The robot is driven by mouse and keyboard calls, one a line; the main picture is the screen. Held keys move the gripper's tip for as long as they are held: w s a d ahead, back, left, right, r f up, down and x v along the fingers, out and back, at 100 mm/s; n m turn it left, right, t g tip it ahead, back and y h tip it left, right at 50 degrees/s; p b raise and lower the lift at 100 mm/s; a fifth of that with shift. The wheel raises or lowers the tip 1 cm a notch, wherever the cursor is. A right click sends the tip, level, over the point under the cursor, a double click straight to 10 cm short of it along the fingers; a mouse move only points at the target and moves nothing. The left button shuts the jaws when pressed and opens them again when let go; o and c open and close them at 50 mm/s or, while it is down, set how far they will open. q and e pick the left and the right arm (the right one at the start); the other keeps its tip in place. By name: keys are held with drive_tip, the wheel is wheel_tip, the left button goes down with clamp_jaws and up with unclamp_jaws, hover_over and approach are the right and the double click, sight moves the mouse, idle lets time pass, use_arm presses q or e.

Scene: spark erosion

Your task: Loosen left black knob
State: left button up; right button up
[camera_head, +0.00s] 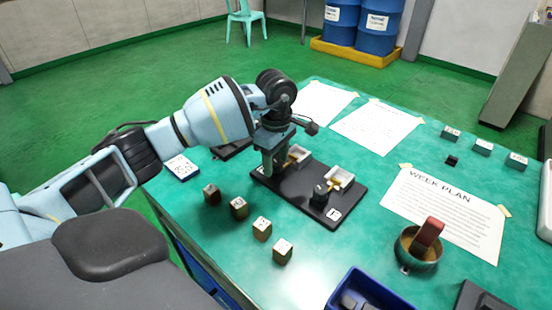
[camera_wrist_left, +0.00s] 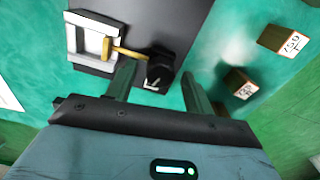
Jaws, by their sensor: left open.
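The black base plate (camera_head: 300,205) lies on the green table and bears two white holders with brass-coloured arms. The left black knob (camera_wrist_left: 158,70), marked with a white L, shows in the left wrist view; in the head view my gripper hides it. My left gripper (camera_head: 271,163) points down over the left end of the plate. In the left wrist view its fingers (camera_wrist_left: 160,88) are open, one on each side of the knob, with visible gaps; I cannot tell their exact height against it. The right black knob (camera_head: 320,194) stands free. My right gripper is not in view.
Several small marked blocks (camera_head: 238,208) stand along the table's near edge, close to the plate. A bowl (camera_head: 417,250) with a red-brown block and a blue bin (camera_head: 372,283) stand front right. Paper sheets (camera_head: 445,215) lie right and behind.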

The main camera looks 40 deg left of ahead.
use_arm(q)
drive_tip(key=c, duration=1)
drive_tip(key=shift+o, duration=0.2)
